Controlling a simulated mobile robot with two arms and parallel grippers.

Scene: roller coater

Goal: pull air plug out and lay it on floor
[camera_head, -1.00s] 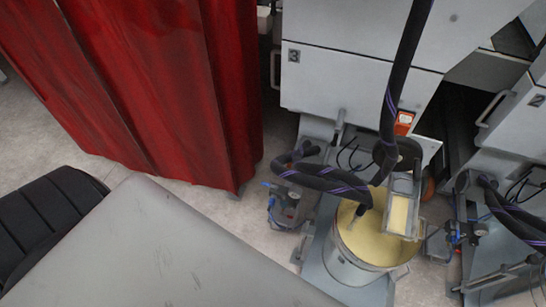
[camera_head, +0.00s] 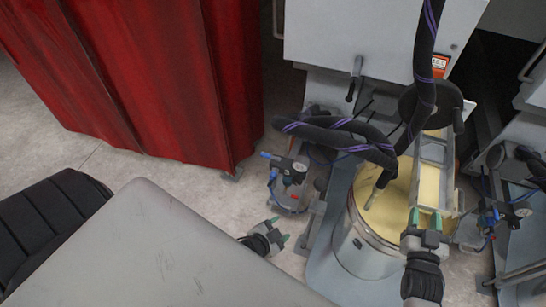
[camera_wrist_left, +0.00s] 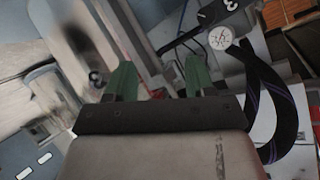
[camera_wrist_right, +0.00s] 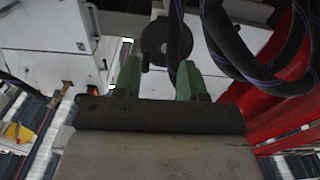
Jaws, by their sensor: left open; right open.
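An air regulator unit (camera_head: 293,172) with a blue-ended handle and a thin blue hose stands on the machine's left side. An air plug cannot be clearly made out there. My left gripper (camera_head: 280,230) is open and empty, below and slightly left of the regulator, apart from it. In the left wrist view its green fingers (camera_wrist_left: 158,78) are spread, and a round white gauge (camera_wrist_left: 220,38) shows at upper right. My right gripper (camera_head: 429,220) is open near the front right rim of the bucket. Its spread fingers (camera_wrist_right: 159,78) hold nothing in the right wrist view.
A metal bucket (camera_head: 364,254) of yellow liquid stands on a grey platform, with thick black hoses (camera_head: 330,137) above it. A red curtain (camera_head: 150,80) hangs at left. A grey panel (camera_head: 150,250) fills the lower left. Bare floor (camera_head: 225,190) lies between curtain and machine.

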